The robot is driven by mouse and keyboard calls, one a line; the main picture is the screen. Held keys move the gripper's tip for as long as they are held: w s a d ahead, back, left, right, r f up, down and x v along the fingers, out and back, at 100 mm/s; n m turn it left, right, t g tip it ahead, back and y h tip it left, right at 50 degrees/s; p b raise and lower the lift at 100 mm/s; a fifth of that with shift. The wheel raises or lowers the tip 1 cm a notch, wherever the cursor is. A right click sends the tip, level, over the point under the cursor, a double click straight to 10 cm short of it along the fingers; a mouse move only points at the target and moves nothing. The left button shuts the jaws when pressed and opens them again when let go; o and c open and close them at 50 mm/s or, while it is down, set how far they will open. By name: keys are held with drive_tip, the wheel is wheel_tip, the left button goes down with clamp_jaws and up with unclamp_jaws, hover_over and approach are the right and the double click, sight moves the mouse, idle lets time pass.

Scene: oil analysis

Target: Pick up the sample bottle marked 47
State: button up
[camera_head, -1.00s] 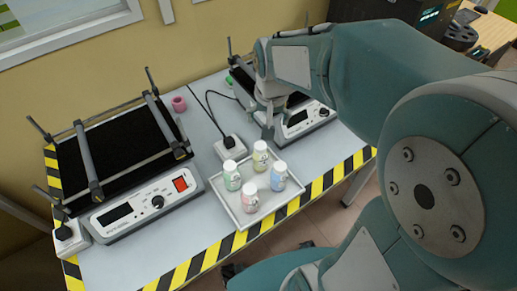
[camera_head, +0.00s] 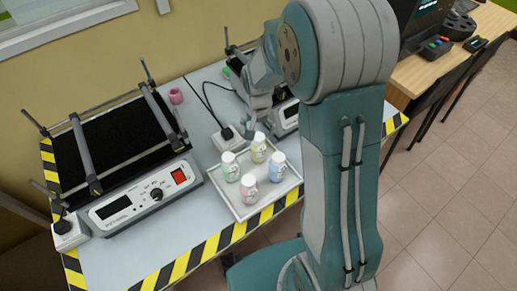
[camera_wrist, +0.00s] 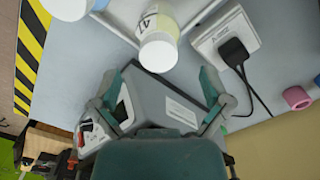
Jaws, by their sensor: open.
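Several white-capped sample bottles stand on a light tray (camera_head: 240,215). The yellow-labelled bottle (camera_head: 259,149) is at the back. In the wrist view this bottle (camera_wrist: 158,38) shows a marking that looks like 47, seen sideways. A green-labelled bottle (camera_head: 231,170), a pink one (camera_head: 249,189) and a blue one (camera_head: 278,168) stand around it. My gripper (camera_wrist: 160,76) is open and empty, its two fingers spread. The yellow bottle lies just beyond the fingertips, not between them. In the head view my gripper (camera_head: 258,112) is just behind the yellow bottle; its fingers are small and unclear.
A black-topped shaker (camera_head: 110,150) stands on the left of the table. A second one (camera_head: 290,112) is partly hidden behind my arm. A power socket block (camera_head: 226,138) with a plug sits by the tray's back left corner. A pink ring (camera_head: 175,96) lies near the wall.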

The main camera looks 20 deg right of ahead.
sight(259, 137)
wheel_tip(259, 137, down, 4)
drive_tip(key=shift+f, duration=0.2)
drive_tip(key=shift+s, duration=0.1)
clamp_jaws()
